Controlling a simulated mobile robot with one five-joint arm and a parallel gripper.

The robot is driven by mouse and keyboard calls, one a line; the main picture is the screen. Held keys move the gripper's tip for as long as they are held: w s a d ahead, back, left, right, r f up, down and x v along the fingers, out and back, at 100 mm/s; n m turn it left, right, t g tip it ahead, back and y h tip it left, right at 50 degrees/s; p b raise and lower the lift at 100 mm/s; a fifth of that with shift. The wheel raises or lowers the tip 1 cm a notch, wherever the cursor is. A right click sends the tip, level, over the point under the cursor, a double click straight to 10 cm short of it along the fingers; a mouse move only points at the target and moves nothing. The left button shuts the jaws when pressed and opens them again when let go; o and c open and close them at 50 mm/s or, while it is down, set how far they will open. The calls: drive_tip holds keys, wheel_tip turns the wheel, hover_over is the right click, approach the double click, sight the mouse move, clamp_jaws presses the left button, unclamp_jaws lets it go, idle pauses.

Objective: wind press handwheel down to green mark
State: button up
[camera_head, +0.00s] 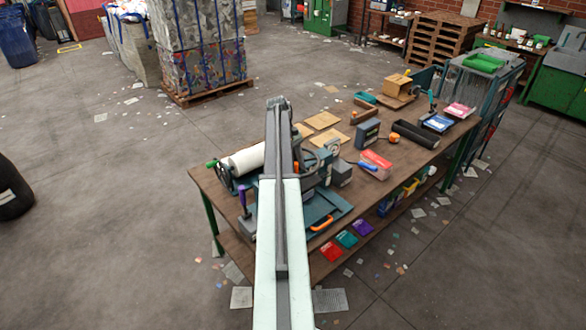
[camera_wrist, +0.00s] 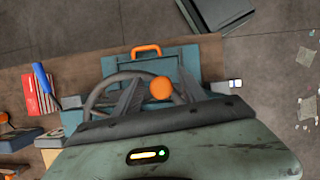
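The handwheel (camera_wrist: 98,96) is a dark ring with an orange round knob (camera_wrist: 161,88), seen close in the wrist view. My gripper (camera_wrist: 160,92) has two dark fingers apart, one on each side of the knob. I cannot tell whether either finger touches it. Behind the wheel is the press's teal plate (camera_wrist: 118,67) with an orange handle (camera_wrist: 146,50). In the head view, part of the dark wheel rim (camera_head: 309,158) shows beside my arm, which hides much of the press and my gripper. I cannot make out the green mark in either view.
The press stands on a brown workbench (camera_head: 225,198). A white roll (camera_head: 246,160) lies left of my arm. The floor on the left is open, with scraps.

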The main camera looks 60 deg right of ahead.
drive_tip(key=p+v, duration=0.7)
drive_tip(key=shift+r, duration=0.4)
drive_tip(key=shift+w+d, duration=0.1)
drive_tip(key=shift+w, duration=0.05)
